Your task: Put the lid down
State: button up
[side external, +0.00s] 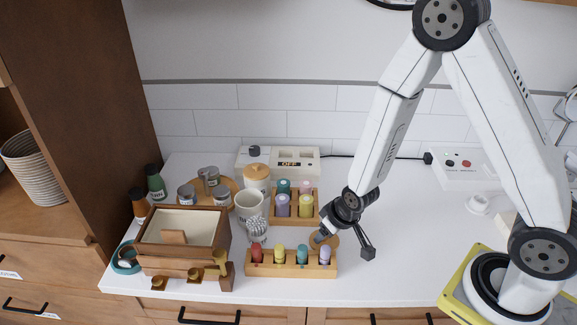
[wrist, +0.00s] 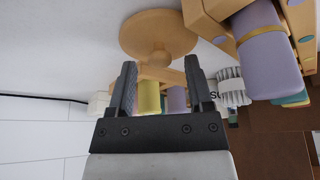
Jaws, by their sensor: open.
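A round wooden lid (side external: 332,240) shows on or just above the white counter, right of the bottle racks. My gripper partly hides it in the side view. In the wrist view the lid (wrist: 158,33) is a tan disc with a short stem, just beyond my fingertips. My gripper (side external: 345,245) is open, low over the counter, with one finger beside the lid and the other apart to its right. In the wrist view the fingers of my gripper (wrist: 161,68) stand apart. Whether the lid fully touches the counter is hard to tell.
A front rack (side external: 292,270) and a back rack (side external: 294,222) hold coloured bottles. Left are an open cream mug (side external: 249,205), a jar with a wooden top (side external: 257,178) and a wooden box (side external: 183,250). The counter (side external: 405,225) right of my gripper is clear.

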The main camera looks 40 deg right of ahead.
aim_at(334, 247)
jog(key=shift+v, duration=3.35)
jog(key=s+d+r+g, duration=0.1)
jog(key=s+d+r, duration=0.1)
jog(key=s+r, duration=0.2)
notch_tip(334, 247, up, 3)
jog(key=shift+s+d+r+g, duration=0.1)
jog(key=shift+s+d+g, duration=0.1)
jog(key=shift+s+g, duration=0.2)
